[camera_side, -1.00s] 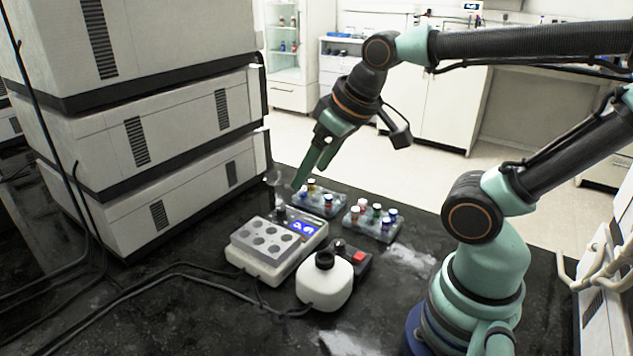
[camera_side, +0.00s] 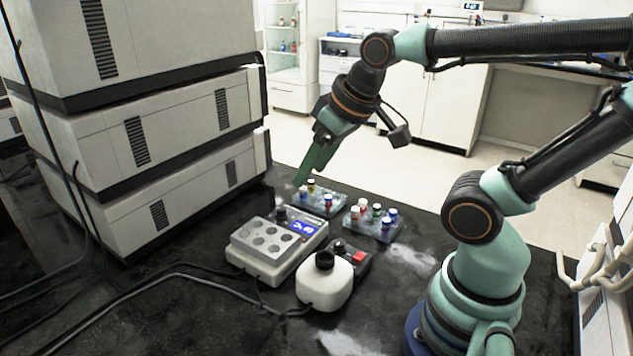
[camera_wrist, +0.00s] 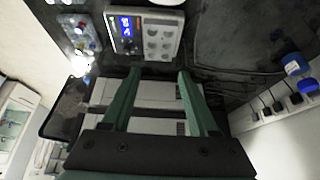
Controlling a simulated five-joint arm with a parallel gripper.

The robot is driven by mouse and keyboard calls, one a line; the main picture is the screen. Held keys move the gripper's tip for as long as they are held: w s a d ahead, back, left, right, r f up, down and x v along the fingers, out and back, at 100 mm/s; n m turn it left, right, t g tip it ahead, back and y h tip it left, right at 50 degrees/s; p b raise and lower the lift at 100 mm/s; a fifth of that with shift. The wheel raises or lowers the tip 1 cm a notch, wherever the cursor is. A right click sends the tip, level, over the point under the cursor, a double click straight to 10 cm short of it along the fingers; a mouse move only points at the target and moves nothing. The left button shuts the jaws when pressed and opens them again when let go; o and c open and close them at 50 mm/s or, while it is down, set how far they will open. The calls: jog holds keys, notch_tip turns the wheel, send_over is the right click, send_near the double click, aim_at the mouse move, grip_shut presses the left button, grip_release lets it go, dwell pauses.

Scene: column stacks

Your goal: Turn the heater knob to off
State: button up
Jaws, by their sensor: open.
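The heater (camera_side: 262,262) is a white block with several round wells on top and a lit blue display (camera_side: 303,228). Its dark knob (camera_side: 280,213) stands at the far end, beside the display. In the wrist view the heater (camera_wrist: 165,16) is at the top, beyond the fingertips, with its display (camera_wrist: 126,27) on its left side. My gripper (camera_side: 298,182) hangs above and behind the knob, pointing down and left, apart from it. In the wrist view my gripper (camera_wrist: 160,74) shows two green fingers spread wide with nothing between them. The knob's pointer setting is too small to read.
Two vial racks (camera_side: 320,207) (camera_side: 372,230) stand right of the heater. Stacked instruments (camera_side: 150,140) rise at left. Cables cross the dark bench.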

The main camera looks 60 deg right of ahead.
jog(key=m, duration=0.1)
jog(key=m+g, duration=0.6)
jog(key=m, duration=2)
send_over(281, 208)
notch_tip(281, 208, down, 8)
notch_tip(281, 208, down, 12)
jog(key=shift+r, duration=0.15)
grip_shut()
